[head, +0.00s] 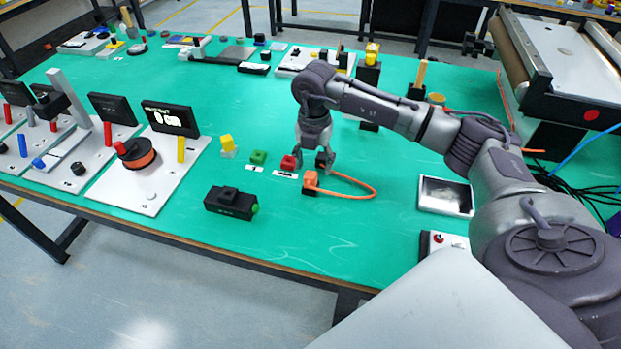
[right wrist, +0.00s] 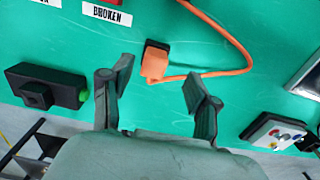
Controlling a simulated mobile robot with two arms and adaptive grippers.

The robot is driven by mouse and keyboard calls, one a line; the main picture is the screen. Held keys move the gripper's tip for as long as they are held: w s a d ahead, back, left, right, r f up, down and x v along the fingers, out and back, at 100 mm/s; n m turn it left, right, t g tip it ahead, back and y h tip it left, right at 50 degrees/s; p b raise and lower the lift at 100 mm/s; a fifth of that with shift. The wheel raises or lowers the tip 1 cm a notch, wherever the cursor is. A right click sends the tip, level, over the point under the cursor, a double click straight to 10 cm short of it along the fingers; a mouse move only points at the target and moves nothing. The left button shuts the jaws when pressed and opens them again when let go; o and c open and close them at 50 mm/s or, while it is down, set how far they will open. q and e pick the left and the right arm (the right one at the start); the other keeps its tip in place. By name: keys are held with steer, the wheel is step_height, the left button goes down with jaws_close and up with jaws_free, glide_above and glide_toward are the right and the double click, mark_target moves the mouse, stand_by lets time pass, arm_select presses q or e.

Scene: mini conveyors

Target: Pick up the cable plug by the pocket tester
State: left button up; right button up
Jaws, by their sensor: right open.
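The orange cable plug (head: 310,179) sits in a small black base on the green table, with an orange cable looping off to the right. It also shows in the right wrist view (right wrist: 154,66), ahead of my fingers. The black pocket tester (head: 226,202) with a green end lies to the left of the plug; in the right wrist view (right wrist: 32,88) it lies left of my fingers. My right gripper (head: 316,164) is open and empty, pointing down just above and behind the plug in the head view. In the right wrist view its fingers (right wrist: 158,78) are spread, with the plug beyond them. My left gripper is out of view.
A metal tray (head: 446,211) and a white button box (head: 437,241) lie right. The table in front of the plug is clear.

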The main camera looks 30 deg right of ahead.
mark_target(310, 175)
steer(key=f, duration=0.2)
steer(key=a+f+p, duration=0.1)
steer(key=shift+f, duration=0.4)
steer(key=shift+w+d+f, duration=0.1)
steer(key=shift+f, duration=0.35)
jaws_close()
steer(key=shift+r, duration=0.15)
